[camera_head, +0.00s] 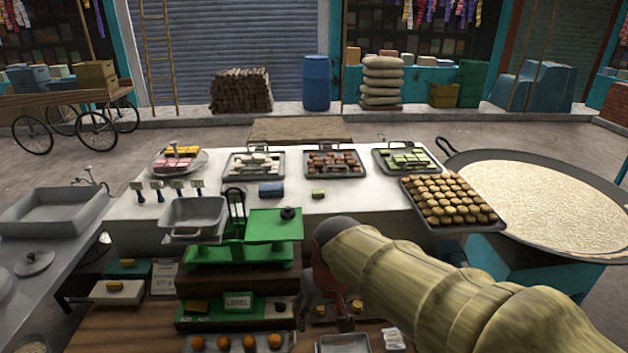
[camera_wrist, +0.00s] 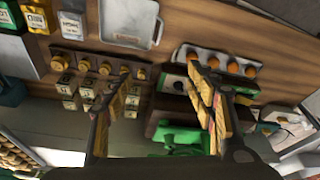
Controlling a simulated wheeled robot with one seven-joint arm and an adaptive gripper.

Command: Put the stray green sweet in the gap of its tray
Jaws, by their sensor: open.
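The stray green sweet (camera_head: 318,194) lies alone on the white counter, right of a small blue block. The tray of green sweets (camera_head: 440,166) sits at the counter's back right. Its gap is too small to make out clearly. My gripper (camera_head: 328,296) hangs below my arm in front of the counter, low beside the green scale and well short of the sweet. In the wrist view my gripper (camera_wrist: 168,92) shows two patterned fingers spread apart with nothing between them. The stray sweet cannot be made out in the wrist view.
A green weighing scale (camera_head: 240,240) stands left of my gripper. The blue block (camera_head: 271,190) is close to the sweet. Trays of white sweets (camera_head: 227,172) and brown sweets (camera_head: 365,170) line the back. A tray of round golden sweets (camera_head: 489,228) and a wide pan (camera_head: 545,205) are at right.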

